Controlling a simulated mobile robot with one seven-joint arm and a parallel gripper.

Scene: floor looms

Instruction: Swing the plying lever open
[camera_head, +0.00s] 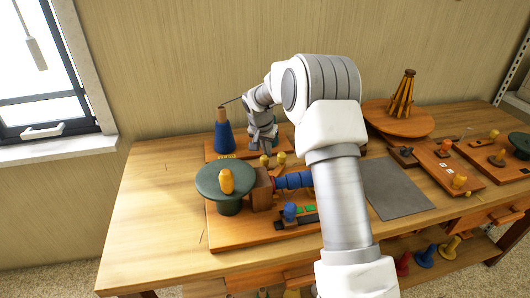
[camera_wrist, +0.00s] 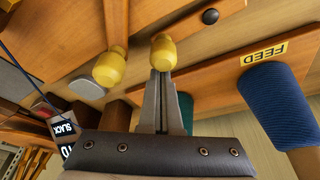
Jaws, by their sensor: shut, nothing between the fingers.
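My gripper (camera_head: 263,143) is at the back of the left wooden board, pointing down beside the blue cone (camera_head: 222,137). In the wrist view its fingers (camera_wrist: 161,78) are shut together and empty. Their tips are at a yellow knob (camera_wrist: 163,52); I cannot tell whether they touch it. A second yellow knob (camera_wrist: 110,67) is just left of it. Two yellow knobs also show below my gripper in the head view, a left one (camera_head: 264,161) and a right one (camera_head: 281,158). No label marks the plying lever, so I cannot tell which part it is.
The blue cone (camera_wrist: 280,104) is close on the right in the wrist view, by a FEED label (camera_wrist: 263,53). A SLACK label (camera_wrist: 62,127) is at left. A green disc (camera_head: 212,186) with a yellow knob stands in front. A grey mat (camera_head: 396,188) lies bare to the right.

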